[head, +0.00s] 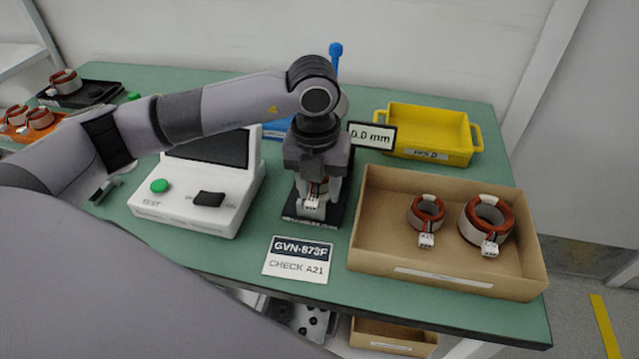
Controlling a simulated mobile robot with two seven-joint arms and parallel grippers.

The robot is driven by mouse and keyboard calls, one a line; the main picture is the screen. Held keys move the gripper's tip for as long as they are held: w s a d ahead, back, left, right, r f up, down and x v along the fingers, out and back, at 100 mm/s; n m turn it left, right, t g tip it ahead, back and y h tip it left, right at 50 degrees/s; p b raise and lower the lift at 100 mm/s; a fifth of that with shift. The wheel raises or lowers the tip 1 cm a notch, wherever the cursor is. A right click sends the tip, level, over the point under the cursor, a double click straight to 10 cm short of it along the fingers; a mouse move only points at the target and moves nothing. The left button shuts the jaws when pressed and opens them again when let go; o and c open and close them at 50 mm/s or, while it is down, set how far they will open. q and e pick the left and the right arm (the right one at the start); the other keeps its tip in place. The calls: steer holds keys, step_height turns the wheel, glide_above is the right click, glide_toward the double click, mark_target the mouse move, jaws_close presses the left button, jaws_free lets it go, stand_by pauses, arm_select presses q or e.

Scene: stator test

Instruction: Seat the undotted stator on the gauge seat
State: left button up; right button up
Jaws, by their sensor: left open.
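My left gripper (318,188) points down over the black gauge seat (331,216), its fingers open on either side of a stator. Of this stator (311,204), mainly the white connector and a bit of the winding show; the gripper hides the rest. It appears to be at the seat, but I cannot tell whether it is fully down or whether it has a dot. The gauge display (372,136) behind reads 0.0 mm. A smaller stator (427,211) and a larger stator (487,220) lie in the cardboard box. My right gripper is out of view.
The cardboard box (450,277) stands close right of the gauge, the white tester (190,212) close left. A card (298,259) reading CHECK A21 lies in front. A yellow HOLD tray (428,122) is behind. An orange tray (22,135) and black tray (85,95) hold stators at left.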

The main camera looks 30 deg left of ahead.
arm_select(q)
steer(key=shift+s+a+f, duration=0.2)
steer(key=shift+f, duration=0.4)
steer(key=shift+s+a+f, duration=0.15)
steer(key=shift+a+f, duration=0.05)
steer(key=shift+f, duration=0.4)
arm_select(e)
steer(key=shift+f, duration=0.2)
arm_select(q)
steer(key=r, duration=0.9)
steer(key=shift+w+d+r, duration=0.1)
steer(key=shift+d+r, duration=0.15)
steer(key=shift+d, duration=0.1)
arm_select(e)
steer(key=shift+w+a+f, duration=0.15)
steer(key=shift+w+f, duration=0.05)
